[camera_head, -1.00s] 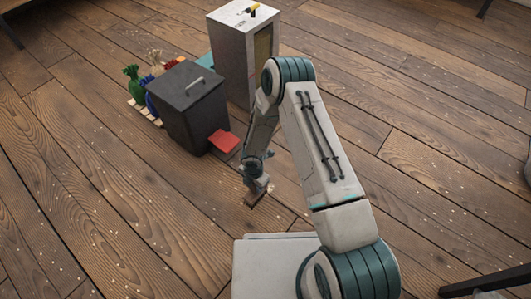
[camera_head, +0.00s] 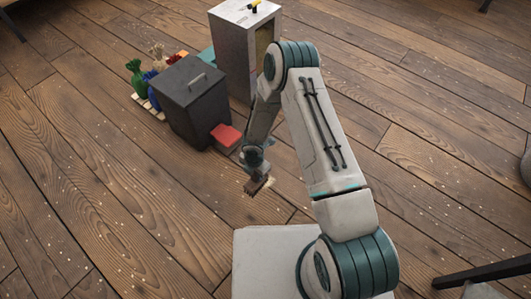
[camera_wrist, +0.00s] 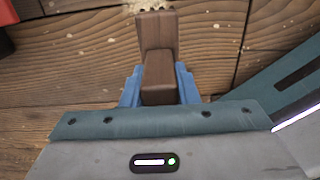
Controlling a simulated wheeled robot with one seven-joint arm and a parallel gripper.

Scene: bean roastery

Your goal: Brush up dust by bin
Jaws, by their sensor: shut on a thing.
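A brush with a brown wooden handle (camera_wrist: 157,75) is held between the blue fingers of my gripper (camera_wrist: 158,88) in the wrist view. Pale bristles or dust show at its far end, at the top edge. In the head view the brush (camera_head: 256,186) is low over the floor or on it; contact cannot be told. My gripper (camera_head: 256,174) is to the lower right of the dark grey lidded bin (camera_head: 196,108). Pale dust specks (camera_head: 108,208) are scattered over the wooden floor. A red dustpan-like piece (camera_head: 226,135) lies against the bin, between it and my gripper.
A tall grey metal cabinet (camera_head: 235,60) stands behind the bin. Tied sacks, among them a green one (camera_head: 138,80), stand on a small pallet (camera_head: 148,107) left of the bin. Floor to the left and right is open. A dark furniture leg (camera_head: 485,275) is at lower right.

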